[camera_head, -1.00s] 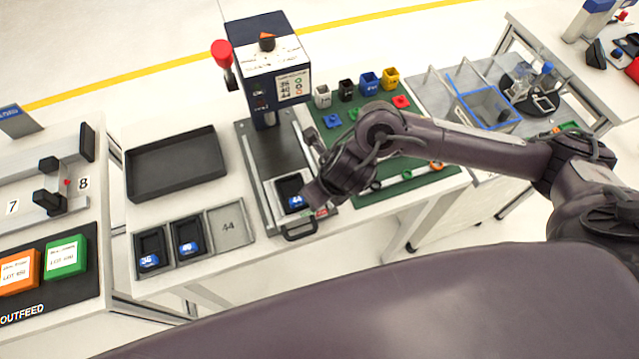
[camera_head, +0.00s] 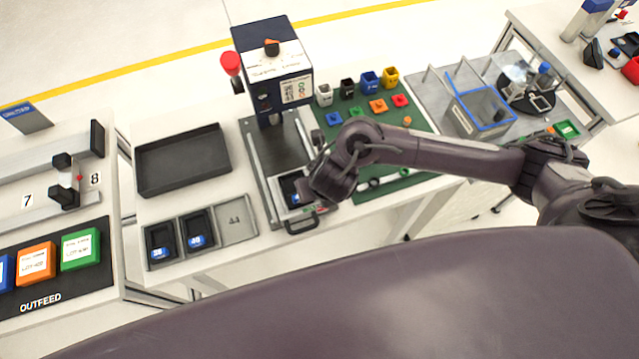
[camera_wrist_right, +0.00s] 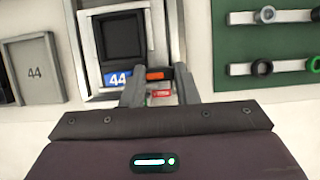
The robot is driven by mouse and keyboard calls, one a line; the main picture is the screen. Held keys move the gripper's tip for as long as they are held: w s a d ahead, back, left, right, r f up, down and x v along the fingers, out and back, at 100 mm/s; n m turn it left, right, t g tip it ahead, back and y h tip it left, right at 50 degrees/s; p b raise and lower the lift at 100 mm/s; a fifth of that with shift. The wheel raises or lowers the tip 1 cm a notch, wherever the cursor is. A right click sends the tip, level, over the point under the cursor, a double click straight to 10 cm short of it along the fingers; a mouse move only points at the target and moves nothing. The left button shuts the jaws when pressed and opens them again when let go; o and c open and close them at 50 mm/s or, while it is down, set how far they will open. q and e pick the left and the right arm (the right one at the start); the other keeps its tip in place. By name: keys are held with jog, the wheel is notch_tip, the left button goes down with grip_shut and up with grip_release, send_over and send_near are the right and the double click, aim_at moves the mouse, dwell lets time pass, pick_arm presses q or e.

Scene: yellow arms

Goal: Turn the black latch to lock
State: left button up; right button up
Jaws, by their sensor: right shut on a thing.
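The latch (camera_wrist_right: 159,74), black with an orange part on top, sits at the lower right corner of the fixture in the right wrist view. My right gripper (camera_wrist_right: 160,90) is shut on it, one finger on each side. In the head view my right gripper (camera_head: 312,203) is at the front of the press fixture, and the latch is hidden there. A dark part (camera_wrist_right: 120,38) with a blue 44 label lies in the fixture's metal frame (camera_wrist_right: 153,30). Red and green marks (camera_wrist_right: 161,93) show between the fingers. My left gripper is out of view.
The press (camera_head: 272,65) with a red knob stands behind the fixture. An empty dark tray (camera_head: 182,160) and a tray with an empty 44 slot (camera_head: 235,220) lie left. A green mat (camera_head: 400,170) lies right.

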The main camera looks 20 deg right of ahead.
jog(key=o, duration=0.9)
jog(key=shift+o, duration=0.5)
jog(key=shift+s, duration=0.1)
jog(key=shift+r, duration=0.1)
